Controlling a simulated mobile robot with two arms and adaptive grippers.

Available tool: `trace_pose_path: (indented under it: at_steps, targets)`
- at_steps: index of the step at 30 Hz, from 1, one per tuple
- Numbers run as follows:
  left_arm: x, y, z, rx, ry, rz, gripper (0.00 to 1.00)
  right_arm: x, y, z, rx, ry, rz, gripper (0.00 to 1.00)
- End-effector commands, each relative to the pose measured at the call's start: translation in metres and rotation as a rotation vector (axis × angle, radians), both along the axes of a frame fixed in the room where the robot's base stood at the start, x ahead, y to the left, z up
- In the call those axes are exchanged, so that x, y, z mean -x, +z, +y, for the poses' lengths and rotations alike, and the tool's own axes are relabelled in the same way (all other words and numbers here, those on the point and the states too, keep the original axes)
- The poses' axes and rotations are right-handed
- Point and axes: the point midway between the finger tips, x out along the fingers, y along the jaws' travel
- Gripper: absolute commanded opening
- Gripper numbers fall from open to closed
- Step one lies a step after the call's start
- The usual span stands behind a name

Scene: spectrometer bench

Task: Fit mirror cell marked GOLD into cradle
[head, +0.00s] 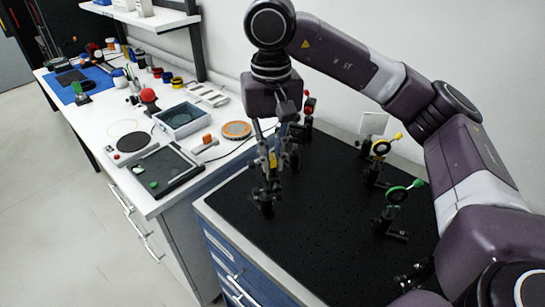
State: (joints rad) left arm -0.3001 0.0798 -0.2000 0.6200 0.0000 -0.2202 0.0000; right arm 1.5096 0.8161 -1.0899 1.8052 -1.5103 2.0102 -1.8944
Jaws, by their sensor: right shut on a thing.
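My right gripper (268,160) points down over the left part of the black perforated board. It is shut on a small part with a yellow-gold patch (273,159), which looks like the mirror cell; any marking is too small to read. The fingers hide most of it. A dark post stand (266,207) is directly below and looks like the cradle. I cannot tell whether the cell touches or sits in it. My left gripper is not in view.

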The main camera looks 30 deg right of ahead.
Motion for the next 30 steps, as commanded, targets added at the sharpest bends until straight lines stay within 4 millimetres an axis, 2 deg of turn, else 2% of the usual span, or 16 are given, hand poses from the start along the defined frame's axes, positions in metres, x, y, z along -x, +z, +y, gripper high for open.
trace_pose_path:
  at_steps: [21, 30]
  targets:
    - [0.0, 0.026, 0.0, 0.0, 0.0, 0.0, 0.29, -0.001, 0.03, 0.0, -0.001, -0.003, -0.005, 0.0]
    - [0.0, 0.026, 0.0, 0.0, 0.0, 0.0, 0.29, -0.001, 0.029, 0.0, 0.0, -0.002, -0.002, 0.0]
